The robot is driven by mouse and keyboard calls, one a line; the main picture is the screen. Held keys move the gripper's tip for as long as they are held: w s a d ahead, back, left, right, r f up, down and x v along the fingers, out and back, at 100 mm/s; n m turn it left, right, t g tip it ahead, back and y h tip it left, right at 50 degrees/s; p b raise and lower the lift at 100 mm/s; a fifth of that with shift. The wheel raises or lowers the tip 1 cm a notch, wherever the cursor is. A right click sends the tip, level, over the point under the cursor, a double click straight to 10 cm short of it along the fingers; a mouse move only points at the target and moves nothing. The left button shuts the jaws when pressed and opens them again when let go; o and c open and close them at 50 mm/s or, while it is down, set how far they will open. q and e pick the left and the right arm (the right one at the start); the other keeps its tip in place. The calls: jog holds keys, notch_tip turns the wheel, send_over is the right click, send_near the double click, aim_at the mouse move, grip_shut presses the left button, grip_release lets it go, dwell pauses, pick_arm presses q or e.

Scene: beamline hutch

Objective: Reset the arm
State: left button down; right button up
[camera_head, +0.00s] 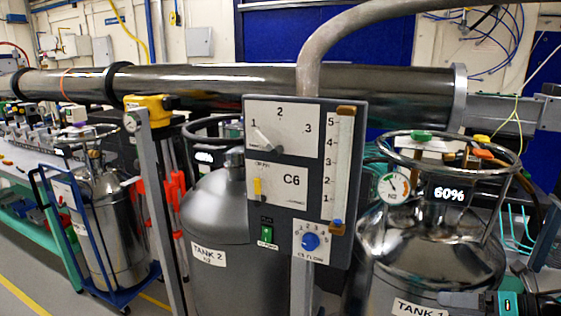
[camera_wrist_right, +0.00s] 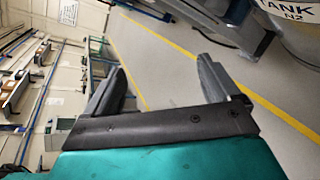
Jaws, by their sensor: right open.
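My right gripper (camera_head: 462,299) shows at the bottom right edge of the head view, a dark and teal part in front of the right-hand tank. In the right wrist view my right gripper (camera_wrist_right: 158,82) has its two dark fingers wide apart. Most of the right arm is outside the head view. My left arm and gripper do not show in either view.
A grey control panel (camera_head: 285,219) marked C6 stands on a post in the centre. Tank 2 (camera_head: 213,215) is behind it; a tank (camera_head: 400,235) with a 60% display stands right. A blue cart (camera_head: 75,235) carries another tank at left. The wrist view shows open floor (camera_wrist_right: 170,50).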

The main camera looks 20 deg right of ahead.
jog(key=s+a+f+m+t+h, duration=0.35)
jog(key=a+f+m, duration=0.45)
jog(key=f+m, duration=0.3)
jog(key=s+a+f+m+g+h, duration=0.1)
jog(key=s+a+f+m, duration=0.1)
jog(key=a+m, duration=0.7)
jog(key=s+a+f+m+g+h, duration=0.1)
jog(key=s+a+f+m+g, duration=0.1)
jog(key=a+m, duration=0.8)
jog(key=a, duration=0.3)
jog(key=shift+a, duration=0.3)
jog(key=shift+g+h, duration=0.25)
jog(key=shift+h, duration=0.1)
jog(key=shift+s, duration=0.1)
